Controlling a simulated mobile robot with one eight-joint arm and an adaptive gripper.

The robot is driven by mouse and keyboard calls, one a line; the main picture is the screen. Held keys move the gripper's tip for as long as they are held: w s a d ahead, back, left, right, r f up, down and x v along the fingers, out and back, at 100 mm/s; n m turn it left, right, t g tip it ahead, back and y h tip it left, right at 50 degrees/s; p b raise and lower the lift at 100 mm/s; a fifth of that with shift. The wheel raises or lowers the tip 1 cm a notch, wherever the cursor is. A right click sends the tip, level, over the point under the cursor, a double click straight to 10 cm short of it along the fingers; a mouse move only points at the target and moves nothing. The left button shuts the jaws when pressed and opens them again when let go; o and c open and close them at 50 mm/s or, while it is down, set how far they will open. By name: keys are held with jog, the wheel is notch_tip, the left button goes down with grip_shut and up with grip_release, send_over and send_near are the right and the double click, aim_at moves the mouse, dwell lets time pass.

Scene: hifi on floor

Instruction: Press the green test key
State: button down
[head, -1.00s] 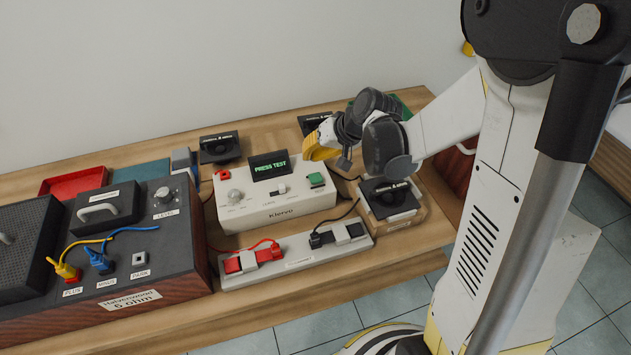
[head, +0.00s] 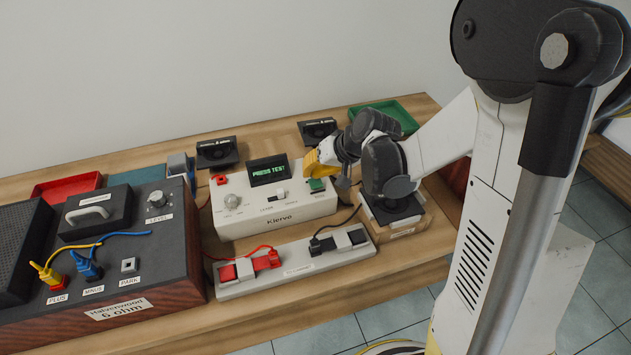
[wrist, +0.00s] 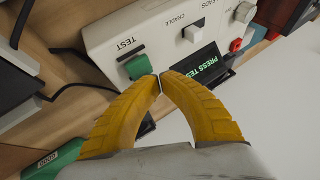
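The green test key (head: 316,185) sits at the right end of the top of the white Klervo box (head: 265,222). In the wrist view the green key (wrist: 138,67) lies just beyond my fingertips, beside the label TEST. The box's display (head: 268,170) reads PRESS TEST in green letters. My gripper (wrist: 158,78) has yellow fingers whose tips meet, with nothing between them. In the head view my gripper (head: 311,164) is just above and behind the key. I cannot tell whether the tips touch it.
A black box with yellow and blue leads (head: 150,240) stands at the left. A grey strip with red and black clips (head: 295,270) lies in front of the white box. A green tray (head: 385,115) and a red tray (head: 66,187) are at the back.

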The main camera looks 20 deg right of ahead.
aim_at(312, 181)
jog(key=shift+f, duration=0.1)
dwell(0.7)
jog(key=shift+f+b, duration=0.35)
jog(key=shift+b, duration=0.1)
jog(key=shift+f+b, duration=0.5)
jog(key=shift+f, duration=0.05)
dwell(0.6)
jog(key=shift+r, duration=0.15)
jog(key=shift+r+p, duration=0.75)
jog(key=shift+r, duration=0.2)
jog(key=shift+r+p, duration=1.9)
jog(key=shift+r, duration=0.5)
